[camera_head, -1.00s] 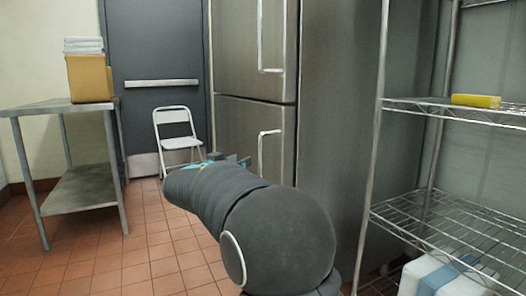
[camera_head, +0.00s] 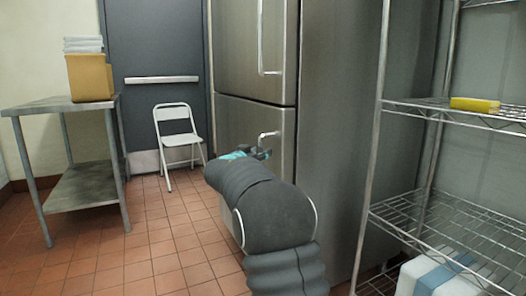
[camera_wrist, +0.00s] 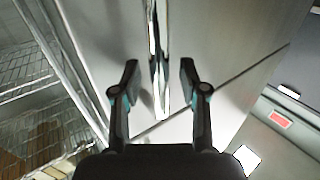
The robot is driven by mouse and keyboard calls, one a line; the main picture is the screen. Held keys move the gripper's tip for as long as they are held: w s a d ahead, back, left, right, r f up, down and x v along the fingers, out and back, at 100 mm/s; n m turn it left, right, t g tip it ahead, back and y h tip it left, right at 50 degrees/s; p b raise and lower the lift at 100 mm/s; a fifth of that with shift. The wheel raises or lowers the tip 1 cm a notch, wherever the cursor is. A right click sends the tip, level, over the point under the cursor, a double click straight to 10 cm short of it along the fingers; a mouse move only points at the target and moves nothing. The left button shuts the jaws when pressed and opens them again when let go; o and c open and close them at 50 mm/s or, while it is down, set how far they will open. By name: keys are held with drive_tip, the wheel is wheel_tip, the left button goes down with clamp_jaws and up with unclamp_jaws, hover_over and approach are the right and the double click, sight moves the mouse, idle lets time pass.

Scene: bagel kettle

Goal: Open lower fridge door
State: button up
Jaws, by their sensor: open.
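The fridge is a tall steel unit with an upper door (camera_head: 240,50) and a lower door (camera_head: 238,125). The lower door looks closed, flush below the seam. Its bar handle (camera_head: 267,134) shows only at the top in the head view; my arm hides the rest. My gripper (camera_head: 255,153) is at that handle, its fingers mostly hidden there by my arm. In the wrist view my gripper (camera_wrist: 159,75) is open, with one finger on each side of a vertical bar handle (camera_wrist: 157,85). Gaps show between the bar and both fingers.
A wire shelf rack (camera_head: 440,108) with a yellow item (camera_head: 475,104) stands at the right. A white folding chair (camera_head: 177,137) stands by the dark door (camera_head: 160,45). A steel table (camera_head: 55,107) is at the left. The tiled floor (camera_head: 150,250) between is clear.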

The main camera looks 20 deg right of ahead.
drive_tip(key=shift+w+d, duration=0.1)
drive_tip(key=shift+d, duration=0.05)
drive_tip(key=shift+c, duration=0.2)
clamp_jaws()
drive_tip(key=shift+r, duration=0.1)
